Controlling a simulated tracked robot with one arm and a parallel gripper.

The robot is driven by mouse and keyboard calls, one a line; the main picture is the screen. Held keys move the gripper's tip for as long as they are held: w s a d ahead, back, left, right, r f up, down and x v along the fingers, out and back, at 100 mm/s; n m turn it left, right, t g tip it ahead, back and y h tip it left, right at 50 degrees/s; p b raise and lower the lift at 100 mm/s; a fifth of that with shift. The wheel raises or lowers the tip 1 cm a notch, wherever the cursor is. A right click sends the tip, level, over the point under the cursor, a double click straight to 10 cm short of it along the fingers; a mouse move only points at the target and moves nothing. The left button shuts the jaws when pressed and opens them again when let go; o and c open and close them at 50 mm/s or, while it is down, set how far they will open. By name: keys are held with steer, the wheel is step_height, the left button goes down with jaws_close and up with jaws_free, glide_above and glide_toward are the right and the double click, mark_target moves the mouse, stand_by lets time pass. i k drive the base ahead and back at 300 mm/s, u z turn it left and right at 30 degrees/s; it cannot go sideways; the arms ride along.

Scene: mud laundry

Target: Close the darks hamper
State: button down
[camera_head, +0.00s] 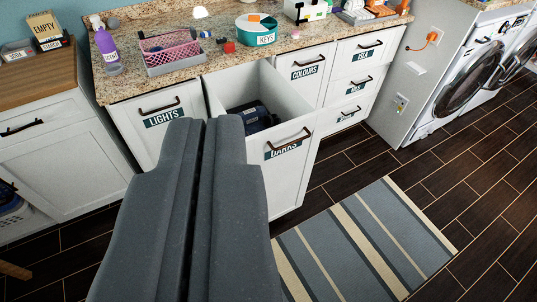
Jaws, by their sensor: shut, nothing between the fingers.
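The darks hamper (300,185) is a white pull-out front with a dark handle (289,143) and a partly covered label that reads DARKS. It stands pulled out from the counter, and its open top shows dark clothing (252,114) inside. My gripper (211,121) is shut and empty. In the picture it covers the hamper's lower left side, and its fingertips end just left of the hamper's front. I cannot tell whether it touches the hamper.
The lights hamper (150,143) on the left and the colours hamper (303,75) on the right are shut. The granite counter (185,82) holds a pink basket (168,46) and a keys tin (256,30). A striped rug (365,245) lies on the floor. Washers stand at right.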

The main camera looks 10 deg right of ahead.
mark_target(286, 152)
steer(key=u, duration=0.05)
steer(key=i, duration=1)
steer(key=u, duration=0.05)
